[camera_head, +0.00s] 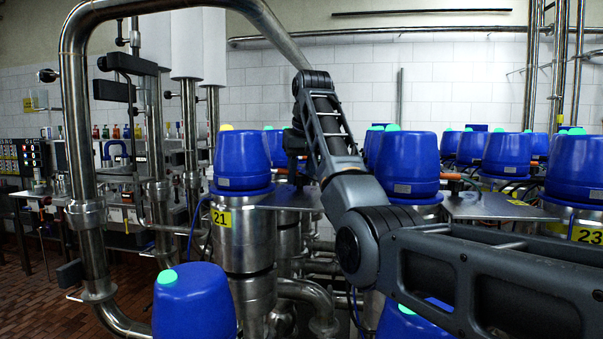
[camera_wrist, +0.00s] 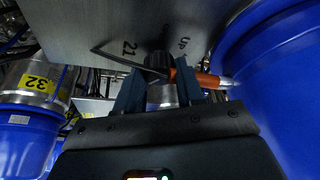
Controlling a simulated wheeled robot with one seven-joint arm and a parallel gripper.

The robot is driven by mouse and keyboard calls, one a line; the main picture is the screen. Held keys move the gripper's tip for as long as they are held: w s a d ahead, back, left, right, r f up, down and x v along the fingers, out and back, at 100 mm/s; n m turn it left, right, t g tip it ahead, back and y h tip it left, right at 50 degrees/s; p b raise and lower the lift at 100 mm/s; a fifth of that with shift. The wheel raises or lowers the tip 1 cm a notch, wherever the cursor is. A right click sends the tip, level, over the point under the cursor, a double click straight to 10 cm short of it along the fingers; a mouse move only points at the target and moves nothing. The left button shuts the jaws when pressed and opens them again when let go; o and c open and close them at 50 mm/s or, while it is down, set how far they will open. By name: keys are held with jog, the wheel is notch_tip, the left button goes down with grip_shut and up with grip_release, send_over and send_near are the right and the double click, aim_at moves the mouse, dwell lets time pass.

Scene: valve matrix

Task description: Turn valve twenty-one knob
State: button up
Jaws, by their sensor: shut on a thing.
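In the wrist view, my gripper (camera_wrist: 159,92) has one finger on each side of a small dark knob (camera_wrist: 158,62) and is shut on it. The knob sits at a grey metal plate (camera_wrist: 90,25) marked "21" and "UP". A thin dark bar (camera_wrist: 112,57) reaches out to the left of the knob. In the head view, the yellow "21" label (camera_head: 222,218) is on a steel valve body under a blue cap (camera_head: 243,162). My arm hides the knob there, and I cannot make out the fingertips.
An orange fitting with a metal tip (camera_wrist: 208,80) lies close to the right finger, beside a large blue cap (camera_wrist: 285,90). A valve labelled "32" (camera_wrist: 35,82) stands at the left. In the head view, blue-capped valves crowd both sides and a steel pipe (camera_head: 75,110) arches at left.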

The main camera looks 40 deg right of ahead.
jog(key=m+g+h, duration=0.1)
jog(key=m, duration=0.2)
jog(key=shift+a+m, duration=0.15)
jog(key=shift+m, duration=0.25)
jog(key=shift+w+a+m+g+h, duration=0.1)
jog(key=shift+m+g+h, duration=0.15)
jog(key=shift+m, duration=0.7)
jog(key=shift+w+m+g+h, duration=0.1)
jog(key=shift+m+g+h, duration=0.15)
jog(key=shift+m, duration=0.7)
jog(key=o, duration=1)
jog(key=shift+o, duration=0.2)
jog(key=v, duration=0.7)
jog(key=shift+a+r, duration=0.15)
jog(key=shift+r, duration=0.15)
